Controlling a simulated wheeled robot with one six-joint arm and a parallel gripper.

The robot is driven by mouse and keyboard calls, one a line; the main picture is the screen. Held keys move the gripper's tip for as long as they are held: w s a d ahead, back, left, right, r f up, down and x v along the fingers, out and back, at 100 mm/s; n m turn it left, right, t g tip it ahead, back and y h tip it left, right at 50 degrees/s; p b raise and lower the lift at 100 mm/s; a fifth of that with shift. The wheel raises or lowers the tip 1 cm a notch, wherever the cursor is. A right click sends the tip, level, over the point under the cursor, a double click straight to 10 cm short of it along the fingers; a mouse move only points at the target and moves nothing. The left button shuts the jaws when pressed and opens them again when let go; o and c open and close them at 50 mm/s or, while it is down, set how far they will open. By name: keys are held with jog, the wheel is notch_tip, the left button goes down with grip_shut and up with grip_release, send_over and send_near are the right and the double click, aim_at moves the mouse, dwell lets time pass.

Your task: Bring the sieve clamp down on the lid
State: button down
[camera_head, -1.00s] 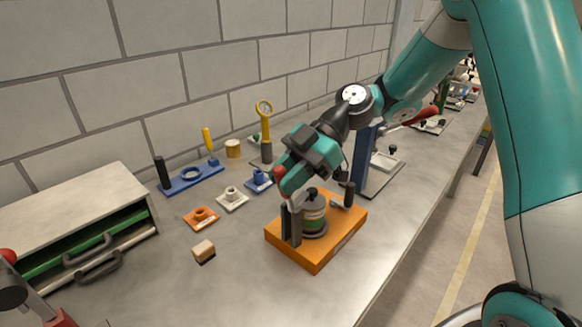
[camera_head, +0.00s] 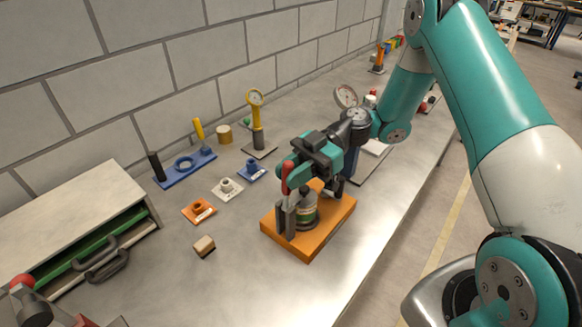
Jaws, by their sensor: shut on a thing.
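The sieve stack (camera_head: 306,213), a dark and grey cylinder with a green and pale band, stands upright on an orange base (camera_head: 315,247). A dark grey clamp post (camera_head: 287,219) rises at the near left of the stack. The clamp's red handle (camera_head: 286,174) stands up above the post. My gripper (camera_head: 291,180), teal and black, is shut on the handle just above the stack. The gripper and wrist hide most of the clamp arm and the lid. I cannot tell whether the clamp touches the lid.
A wooden block (camera_head: 204,246), small orange (camera_head: 199,210), white (camera_head: 227,189) and blue (camera_head: 252,170) fixtures, and a yellow-handled dial gauge (camera_head: 256,120) stand left of and behind the base. A cabinet (camera_head: 75,225) is at far left. The front bench strip is clear.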

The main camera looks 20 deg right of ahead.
jog(key=c, duration=1)
grip_release()
jog(key=shift+f+b, duration=0.1)
jog(key=shift+b, duration=0.35)
